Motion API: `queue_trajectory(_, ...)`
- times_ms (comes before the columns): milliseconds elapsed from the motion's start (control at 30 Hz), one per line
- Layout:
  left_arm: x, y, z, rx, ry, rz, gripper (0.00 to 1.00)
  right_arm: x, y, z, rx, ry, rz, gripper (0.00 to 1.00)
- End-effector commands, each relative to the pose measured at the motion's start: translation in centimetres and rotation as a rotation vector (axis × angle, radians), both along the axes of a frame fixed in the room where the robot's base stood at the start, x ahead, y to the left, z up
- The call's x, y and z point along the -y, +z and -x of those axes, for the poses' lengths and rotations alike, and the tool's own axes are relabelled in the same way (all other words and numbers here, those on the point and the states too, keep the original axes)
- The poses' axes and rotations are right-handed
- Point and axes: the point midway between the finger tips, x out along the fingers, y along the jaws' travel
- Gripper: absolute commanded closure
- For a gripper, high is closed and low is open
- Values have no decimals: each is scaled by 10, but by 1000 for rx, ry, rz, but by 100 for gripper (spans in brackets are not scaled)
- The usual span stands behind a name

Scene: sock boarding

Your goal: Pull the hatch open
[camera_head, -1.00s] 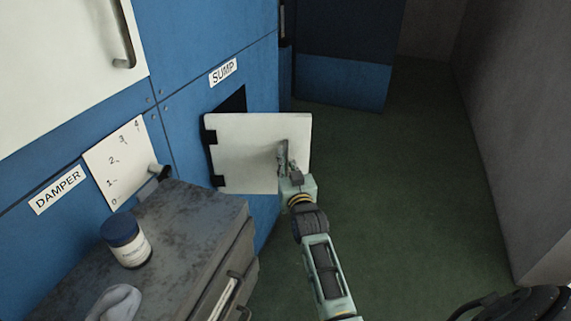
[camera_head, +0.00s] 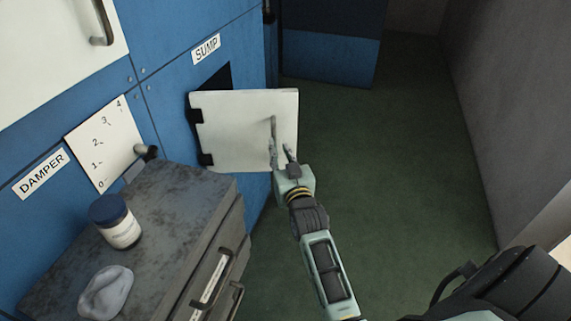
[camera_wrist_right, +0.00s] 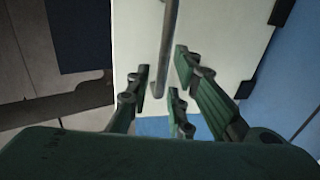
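The hatch (camera_head: 228,130) is a white square panel under the SUMP label (camera_head: 206,48), hinged at its left edge. It stands swung out from the blue wall, with a dark opening (camera_head: 217,80) behind it. Its grey bar handle (camera_head: 274,127) runs upright near the free edge. My right gripper (camera_head: 280,148) is at the handle's lower end with its fingers apart. In the right wrist view the handle (camera_wrist_right: 168,40) reaches down between the spread fingers of the gripper (camera_wrist_right: 160,80), with gaps visible beside it. My left gripper is not in view.
A grey cabinet (camera_head: 165,215) with drawer handles stands at the lower left, holding a blue-lidded jar (camera_head: 117,222) and a grey lump (camera_head: 105,292). The DAMPER scale plate (camera_head: 103,150) has a dark lever (camera_head: 146,152). Green floor (camera_head: 400,180) is clear to the right.

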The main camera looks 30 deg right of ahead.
Motion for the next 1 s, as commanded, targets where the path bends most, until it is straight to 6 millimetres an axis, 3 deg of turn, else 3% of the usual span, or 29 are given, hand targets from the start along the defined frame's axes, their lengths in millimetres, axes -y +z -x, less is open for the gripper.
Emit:
queue_trajectory(100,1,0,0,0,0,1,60,-6,-1,25,-2,-1,-1,80)
queue_trajectory(300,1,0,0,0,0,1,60,-13,0,51,-1,-1,1,80)
queue_trajectory(667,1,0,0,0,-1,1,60,-15,0,58,1,-1,1,80)
queue_trajectory(767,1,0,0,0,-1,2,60,-16,-4,57,-7,2,-1,87)
queue_trajectory(867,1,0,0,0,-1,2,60,-26,-36,56,-65,28,-12,96)
queue_trajectory(967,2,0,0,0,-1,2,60,-50,-109,60,-199,86,-33,100)
queue_trajectory(1000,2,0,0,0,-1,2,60,-63,-147,67,-271,115,-43,100)
